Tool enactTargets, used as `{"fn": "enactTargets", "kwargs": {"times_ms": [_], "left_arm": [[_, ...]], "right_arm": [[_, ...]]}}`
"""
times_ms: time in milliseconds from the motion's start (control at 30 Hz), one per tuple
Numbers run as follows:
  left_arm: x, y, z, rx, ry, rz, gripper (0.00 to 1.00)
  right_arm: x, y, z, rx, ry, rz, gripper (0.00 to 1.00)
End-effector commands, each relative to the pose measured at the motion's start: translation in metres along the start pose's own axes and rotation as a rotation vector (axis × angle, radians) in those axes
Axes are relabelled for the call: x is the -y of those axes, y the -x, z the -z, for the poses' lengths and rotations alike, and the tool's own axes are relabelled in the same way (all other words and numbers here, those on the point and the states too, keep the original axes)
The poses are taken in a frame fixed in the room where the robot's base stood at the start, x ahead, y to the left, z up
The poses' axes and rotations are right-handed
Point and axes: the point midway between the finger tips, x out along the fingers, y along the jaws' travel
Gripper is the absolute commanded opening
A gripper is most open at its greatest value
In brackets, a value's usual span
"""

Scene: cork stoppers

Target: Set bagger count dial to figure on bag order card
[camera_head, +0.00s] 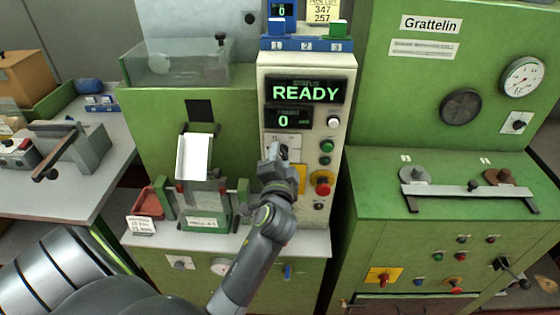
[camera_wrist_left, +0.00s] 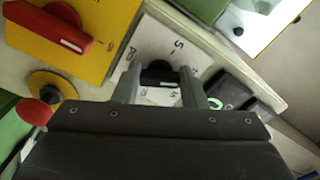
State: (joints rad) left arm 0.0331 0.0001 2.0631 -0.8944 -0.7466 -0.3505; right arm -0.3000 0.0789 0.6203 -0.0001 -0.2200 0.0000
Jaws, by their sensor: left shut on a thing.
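My left gripper (camera_head: 274,152) reaches up to the front panel of the pale control column. In the left wrist view its two fingers (camera_wrist_left: 158,85) are shut on a small black dial knob (camera_wrist_left: 158,72). The knob sits on a white scale plate (camera_wrist_left: 172,42) whose marks are rotated and only partly readable. In the head view the plate (camera_head: 291,139) is partly covered by the gripper, and the knob is hidden. I cannot tell which card is the bag order card. My right gripper is not in view.
A red knob on yellow (camera_head: 322,183) and green and white buttons (camera_head: 326,146) lie close right of the gripper. A white chute (camera_head: 195,157) stands left. A yellow note (camera_head: 322,11) reads 347 and 257. A small printed card (camera_head: 141,224) stands lower left.

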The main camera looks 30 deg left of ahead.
Motion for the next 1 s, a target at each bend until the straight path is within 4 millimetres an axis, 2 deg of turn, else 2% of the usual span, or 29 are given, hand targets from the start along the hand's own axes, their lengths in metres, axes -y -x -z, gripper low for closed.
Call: {"fn": "enactTargets", "kwargs": {"times_ms": [600, 633, 767, 800, 1000], "left_arm": [[0.0016, -0.0003, 0.0013, -0.003, 0.046, 0.004, 0.15], [0.0016, -0.0003, 0.0013, -0.003, 0.045, 0.004, 0.39], [0.0012, -0.0003, 0.0010, -0.002, 0.045, 0.003, 0.56], [0.0010, -0.0003, 0.0009, -0.002, 0.045, 0.003, 0.60], [0.0003, -0.0001, 0.0004, -0.001, 0.045, 0.001, 0.60]], "right_arm": [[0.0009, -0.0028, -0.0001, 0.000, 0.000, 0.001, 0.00], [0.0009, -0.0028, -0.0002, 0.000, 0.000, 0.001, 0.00], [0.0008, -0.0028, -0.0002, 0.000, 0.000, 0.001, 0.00], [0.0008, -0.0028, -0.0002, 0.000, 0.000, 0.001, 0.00], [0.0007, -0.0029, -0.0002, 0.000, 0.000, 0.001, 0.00]]}}
